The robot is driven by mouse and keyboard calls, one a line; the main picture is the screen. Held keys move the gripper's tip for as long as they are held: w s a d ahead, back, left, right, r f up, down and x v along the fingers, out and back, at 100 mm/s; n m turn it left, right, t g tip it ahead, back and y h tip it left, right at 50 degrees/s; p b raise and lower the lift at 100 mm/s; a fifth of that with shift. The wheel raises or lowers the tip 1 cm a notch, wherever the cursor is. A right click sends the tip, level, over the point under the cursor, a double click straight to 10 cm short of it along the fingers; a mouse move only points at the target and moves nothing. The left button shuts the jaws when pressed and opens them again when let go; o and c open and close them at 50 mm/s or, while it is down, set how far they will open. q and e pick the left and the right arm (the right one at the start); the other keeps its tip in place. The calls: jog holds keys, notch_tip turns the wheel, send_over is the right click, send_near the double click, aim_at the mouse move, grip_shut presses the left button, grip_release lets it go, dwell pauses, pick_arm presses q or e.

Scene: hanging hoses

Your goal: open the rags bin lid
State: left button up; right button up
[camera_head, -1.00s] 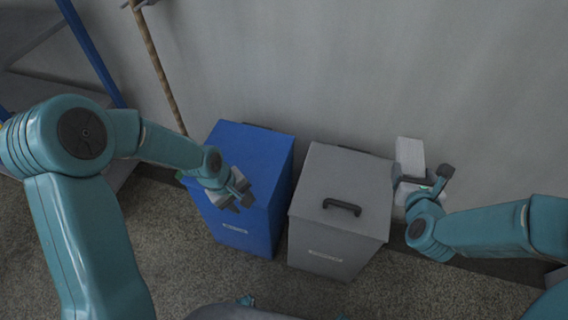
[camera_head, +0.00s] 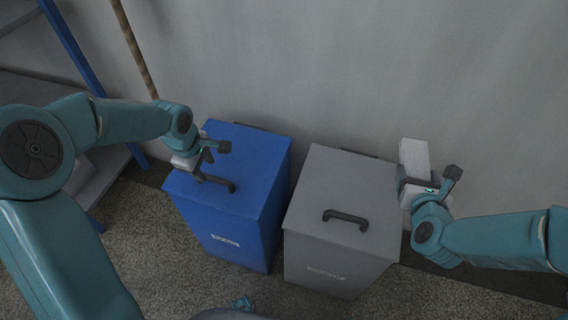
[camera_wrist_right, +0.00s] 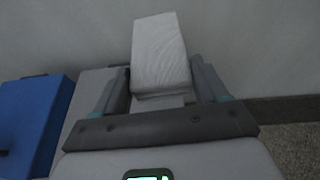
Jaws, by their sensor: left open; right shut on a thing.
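A blue bin (camera_head: 240,215) and a grey bin (camera_head: 335,262) stand side by side against the wall, both lids down. Their front labels are too small to read, so I cannot tell which is the rags bin. The blue lid has a dark handle (camera_head: 218,184), and the grey lid has one too (camera_head: 346,217). My left gripper (camera_head: 214,157) is open and empty above the blue lid, close to its handle. My right gripper (camera_head: 428,183) is shut on a white folded cloth-like block (camera_head: 414,155), right of the grey bin; the block also shows in the right wrist view (camera_wrist_right: 160,50).
The grey wall (camera_head: 350,70) is close behind the bins. A blue-posted shelf (camera_head: 75,50) and a rope-like pole (camera_head: 135,48) are at the left. Speckled floor (camera_head: 185,250) is free in front of the bins.

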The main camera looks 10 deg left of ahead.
aim_at(211, 177)
pick_arm(q)
jog(key=f, duration=0.3)
jog(key=w+f, duration=0.1)
jog(key=f, duration=0.1)
jog(key=shift+b, duration=0.35)
pick_arm(e)
jog(key=shift+f, duration=0.45)
pick_arm(q)
jog(key=shift+f, duration=0.1)
jog(key=shift+c, duration=0.2)
